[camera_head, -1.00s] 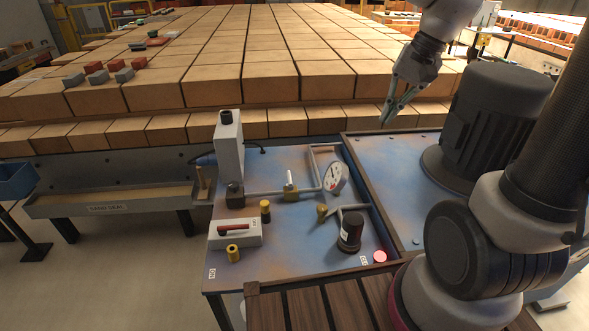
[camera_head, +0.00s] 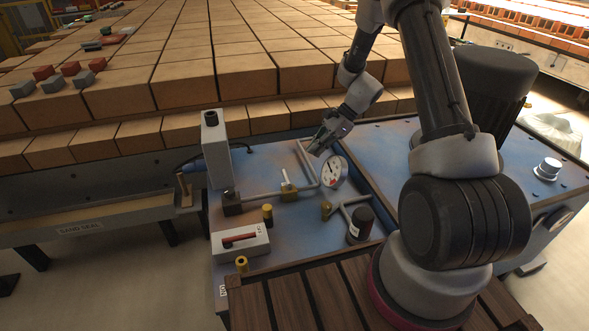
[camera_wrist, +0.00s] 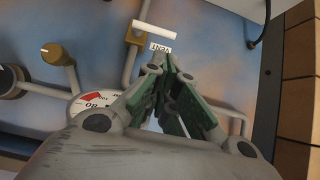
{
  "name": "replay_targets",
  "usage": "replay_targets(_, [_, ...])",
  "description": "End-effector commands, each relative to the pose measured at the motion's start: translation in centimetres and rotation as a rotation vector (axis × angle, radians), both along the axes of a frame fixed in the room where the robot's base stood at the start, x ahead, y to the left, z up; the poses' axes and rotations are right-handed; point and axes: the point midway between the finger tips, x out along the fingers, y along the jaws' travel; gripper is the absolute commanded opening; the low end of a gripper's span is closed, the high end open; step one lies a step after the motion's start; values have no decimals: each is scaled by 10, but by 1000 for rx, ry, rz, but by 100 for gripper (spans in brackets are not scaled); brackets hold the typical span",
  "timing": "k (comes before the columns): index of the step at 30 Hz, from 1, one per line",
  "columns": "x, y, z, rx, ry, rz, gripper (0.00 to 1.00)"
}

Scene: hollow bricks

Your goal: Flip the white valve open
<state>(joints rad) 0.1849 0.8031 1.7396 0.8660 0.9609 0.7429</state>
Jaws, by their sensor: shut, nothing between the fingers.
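In the head view, a white lever (camera_head: 285,176) stands nearly upright on a brass valve body in a grey pipe, left of the round gauge (camera_head: 333,171). My gripper (camera_head: 317,150) is shut and empty, pointing down just behind the gauge, apart from the lever. In the wrist view, its fingertips (camera_wrist: 158,66) are together, just below a VENT label (camera_wrist: 160,47). A white bar (camera_wrist: 153,32) lies past that label, crosswise beside a pipe. My fingers partly cover the gauge there.
A tall grey box (camera_head: 217,150) stands left on the blue bench. Nearer are a white switch box (camera_head: 240,241), a dark cylinder (camera_head: 361,224) and a brass knob (camera_head: 326,209). Brick rows (camera_head: 285,75) rise behind the bench. A black cable (camera_wrist: 264,25) lies at upper right in the wrist view.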

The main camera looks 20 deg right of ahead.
Motion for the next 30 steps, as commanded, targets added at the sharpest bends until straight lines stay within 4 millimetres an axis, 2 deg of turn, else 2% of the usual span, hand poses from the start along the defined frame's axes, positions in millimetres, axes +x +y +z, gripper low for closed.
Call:
replay_targets(11, [0, 3, -3, 0, 2, 1, 0])
replay_targets(14, [-1, 9, -12, 0, 3, 3, 0])
replay_targets(24, [-1, 48, -58, -1, 2, 4, 0])
replay_targets(30, [-1, 61, -74, -1, 0, 3, 0])
